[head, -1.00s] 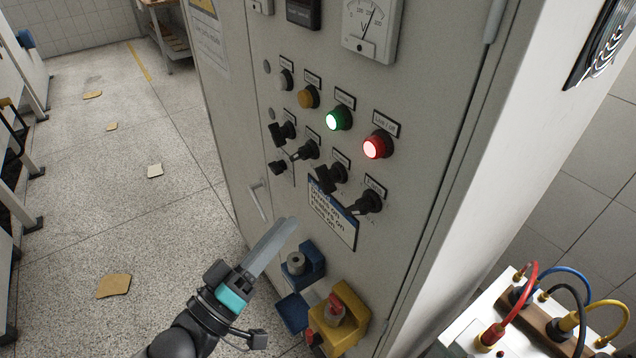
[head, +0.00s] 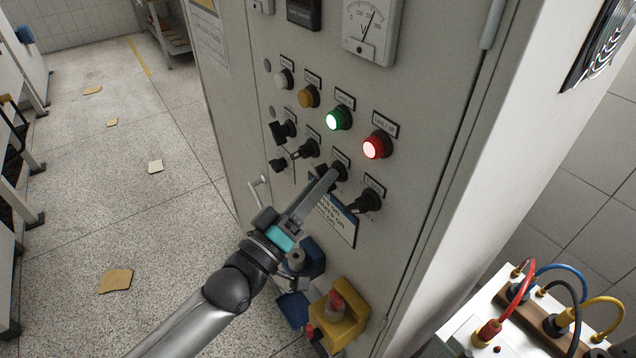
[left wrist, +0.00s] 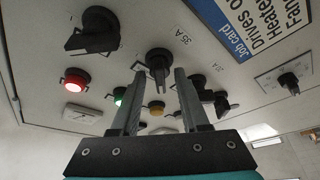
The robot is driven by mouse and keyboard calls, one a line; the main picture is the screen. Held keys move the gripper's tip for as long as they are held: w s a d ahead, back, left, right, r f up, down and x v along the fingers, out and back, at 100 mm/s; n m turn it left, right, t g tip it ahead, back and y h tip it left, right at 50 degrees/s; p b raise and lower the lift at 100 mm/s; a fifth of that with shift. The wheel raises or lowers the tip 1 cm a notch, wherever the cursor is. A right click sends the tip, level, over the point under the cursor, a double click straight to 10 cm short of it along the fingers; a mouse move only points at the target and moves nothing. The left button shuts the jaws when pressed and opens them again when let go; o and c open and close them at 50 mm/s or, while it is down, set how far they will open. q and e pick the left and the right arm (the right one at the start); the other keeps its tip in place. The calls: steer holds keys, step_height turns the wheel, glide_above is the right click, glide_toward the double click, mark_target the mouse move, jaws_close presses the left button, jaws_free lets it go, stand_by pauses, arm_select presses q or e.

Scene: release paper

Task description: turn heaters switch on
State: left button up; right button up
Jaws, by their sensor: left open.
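A row of black rotary switches is on the grey cabinet (head: 420,110), below a row of lamps. My left gripper (head: 332,172) is at the third switch from the left. In the left wrist view, this switch's black knob (left wrist: 158,62) shows between the tips of the open fingers; I cannot tell whether they touch it. The rightmost switch (head: 368,201) is beside the gripper. I cannot read which label says heaters. The job card (head: 345,232), with lines starting "Drives" and "Heate", is partly hidden by the gripper. My right gripper is not in view.
The green lamp (head: 339,117) and red lamp (head: 376,146) are lit. A yellow box (head: 342,318) and blue fittings (head: 292,310) stick out below the card. A bench with coloured cables (head: 520,290) stands at lower right. Floor at left is mostly clear.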

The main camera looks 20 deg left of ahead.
arm_select(q)
jaws_close()
steer(key=shift+m, duration=0.5)
steer(key=shift+w+a+m+g+h+b, duration=0.1)
steer(key=shift+m+g+h+b, duration=0.95)
steer(key=shift+m, duration=3)
steer(key=shift+w+a+m+g+h+b, duration=0.15)
steer(key=shift+m+g+h, duration=1.55)
steer(key=shift+m, duration=2.4)
steer(key=shift+a+m+g+h+b, duration=0.1)
steer(key=shift+m+g+h+b, duration=0.7)
steer(key=shift+m+h, duration=2.15)
steer(key=m+y, duration=0.2)
steer(key=shift+m+g, duration=0.25)
steer(key=shift+m, duration=0.05)
